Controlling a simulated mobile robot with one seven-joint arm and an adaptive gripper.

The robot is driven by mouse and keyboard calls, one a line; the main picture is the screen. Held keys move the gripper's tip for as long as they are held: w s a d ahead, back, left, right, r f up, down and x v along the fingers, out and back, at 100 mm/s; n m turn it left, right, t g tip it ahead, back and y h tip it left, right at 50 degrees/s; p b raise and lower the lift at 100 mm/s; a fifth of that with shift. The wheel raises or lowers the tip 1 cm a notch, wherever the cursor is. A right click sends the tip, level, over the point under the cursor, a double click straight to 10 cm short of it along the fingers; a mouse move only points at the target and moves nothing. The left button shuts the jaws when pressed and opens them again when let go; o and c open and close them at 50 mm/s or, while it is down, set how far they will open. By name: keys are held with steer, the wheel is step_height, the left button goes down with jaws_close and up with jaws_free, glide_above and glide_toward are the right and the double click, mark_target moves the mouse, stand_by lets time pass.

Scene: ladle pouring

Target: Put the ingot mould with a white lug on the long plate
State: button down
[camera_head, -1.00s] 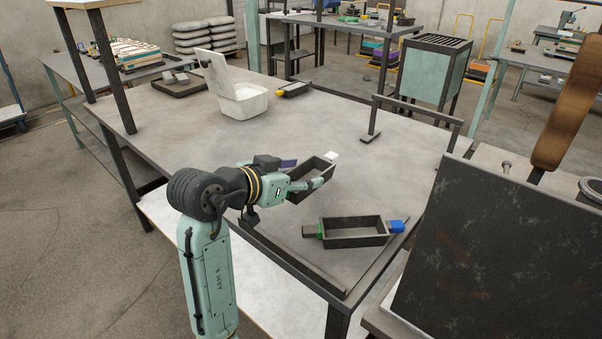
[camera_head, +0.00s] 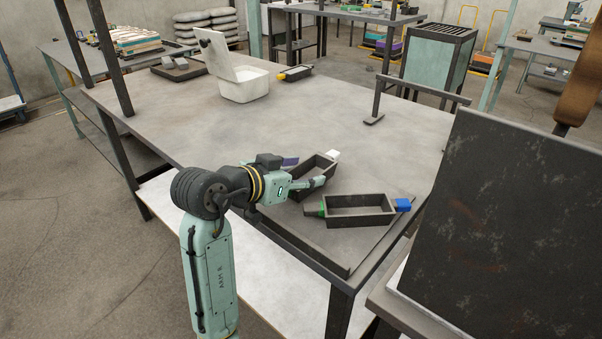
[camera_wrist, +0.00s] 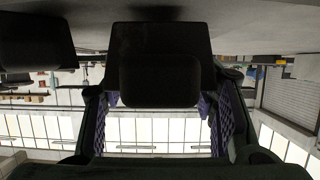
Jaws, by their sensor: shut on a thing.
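The dark open ingot mould (camera_head: 328,171) with a white lug (camera_head: 332,155) is in my gripper (camera_head: 303,172), one finger on each side. In the wrist view its dark body (camera_wrist: 160,45) fills the top middle between the purple finger pads. A second dark mould (camera_head: 358,218), with a blue lug at right and a green mark at left, sits on the long plate (camera_head: 336,246), a low-rimmed dark plate along the table's near edge. The held mould is over or beside the plate's left part, close to the second mould. I cannot tell whether it touches the surface.
A pale lidded bin (camera_head: 245,90) and a small yellow-ended mould (camera_head: 295,73) stand at the back. A dark tray (camera_head: 180,68) is at back left. A dark slanted panel (camera_head: 490,230) rises at right. The table's middle (camera_head: 250,125) is clear.

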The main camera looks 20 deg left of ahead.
steer(key=shift+f+b, duration=0.4)
steer(key=shift+f, duration=0.05)
steer(key=c, duration=0.9)
jaws_free()
steer(key=o, duration=0.3)
steer(key=v, duration=1.2)
